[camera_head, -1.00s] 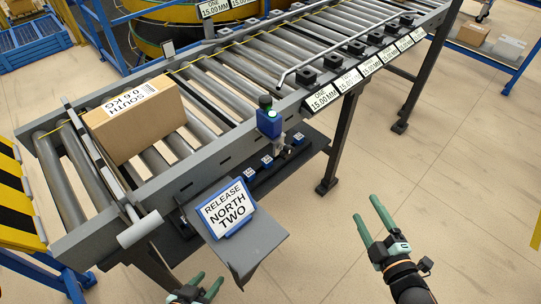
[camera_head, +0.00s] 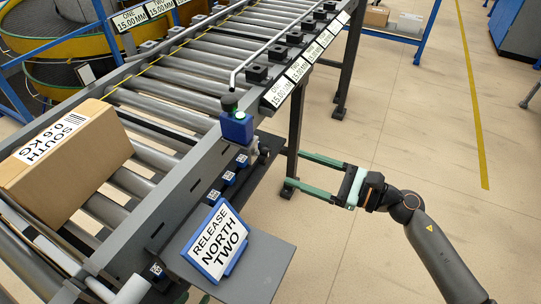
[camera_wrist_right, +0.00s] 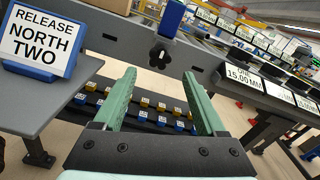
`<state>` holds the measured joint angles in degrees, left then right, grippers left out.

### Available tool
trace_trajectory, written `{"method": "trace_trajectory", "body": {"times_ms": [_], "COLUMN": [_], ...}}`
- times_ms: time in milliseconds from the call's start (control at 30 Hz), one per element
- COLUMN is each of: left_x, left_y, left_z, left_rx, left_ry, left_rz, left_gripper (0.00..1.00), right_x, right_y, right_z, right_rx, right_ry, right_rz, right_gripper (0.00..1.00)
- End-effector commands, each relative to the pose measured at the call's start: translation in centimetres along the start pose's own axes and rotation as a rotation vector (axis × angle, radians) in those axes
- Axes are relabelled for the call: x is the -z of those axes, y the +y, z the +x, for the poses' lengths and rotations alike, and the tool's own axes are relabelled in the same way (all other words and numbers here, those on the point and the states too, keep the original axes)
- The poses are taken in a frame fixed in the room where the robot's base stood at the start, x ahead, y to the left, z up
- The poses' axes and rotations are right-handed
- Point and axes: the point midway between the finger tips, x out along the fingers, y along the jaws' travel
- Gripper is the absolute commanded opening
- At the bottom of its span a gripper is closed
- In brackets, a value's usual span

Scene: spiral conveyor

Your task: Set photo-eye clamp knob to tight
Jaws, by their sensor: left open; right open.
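The photo-eye (camera_head: 237,127) is a blue box with a green light and a dark cap, mounted at the conveyor's near side rail. Its dark clamp knob (camera_head: 264,153) sits just below and to its right, small in the head view. The knob's setting cannot be read.
A sign reading RELEASE NORTH TWO (camera_head: 215,241) stands on a grey shelf (camera_head: 262,272) below the rail. Several small blue blocks lie on the dark ledge under the rail. A cardboard box (camera_head: 65,160) rests on the rollers.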

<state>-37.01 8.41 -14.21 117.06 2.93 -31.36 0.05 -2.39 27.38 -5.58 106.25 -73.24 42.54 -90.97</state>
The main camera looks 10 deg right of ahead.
Motion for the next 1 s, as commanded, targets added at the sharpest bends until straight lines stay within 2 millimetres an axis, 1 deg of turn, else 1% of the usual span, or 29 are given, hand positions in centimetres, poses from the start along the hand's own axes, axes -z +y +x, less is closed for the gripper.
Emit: {"method": "trace_trajectory", "body": {"times_ms": [33,200,300,400,533,800,1000], "left_x": [0.2,0.3,0.3,0.2,0.3,0.5,0.6], "left_y": [0.1,0.1,0.2,0.2,0.2,0.2,0.2], "left_z": [-0.2,-0.4,-0.4,-0.3,-0.2,-0.2,-0.2], "left_rx": [0.0,-0.001,-0.001,-0.001,-0.001,-0.001,-0.002], "left_ry": [-0.001,-0.005,-0.007,-0.01,-0.009,-0.005,-0.001], "left_rz": [-0.001,-0.003,-0.004,-0.004,-0.004,-0.003,-0.003], "left_gripper": [0.5,0.5,0.5,0.5,0.5,0.5,0.5], "right_x": [-0.3,-0.2,-0.2,-0.1,0.0,0.0,0.0], "right_y": [-0.1,-0.1,0.0,-0.1,0.0,0.0,0.0], "right_z": [1.3,4.6,6.0,7.0,7.6,7.7,7.7], "right_rx": [0.0,0.001,0.001,0.001,0.001,0.001,0.001], "right_ry": [-0.005,-0.004,-0.003,-0.002,-0.001,0.0,0.0], "right_rz": [0.0,0.004,0.004,0.003,0.003,0.003,0.003], "right_gripper": [0.73,0.73,0.73,0.73,0.73,0.73,0.51]}}
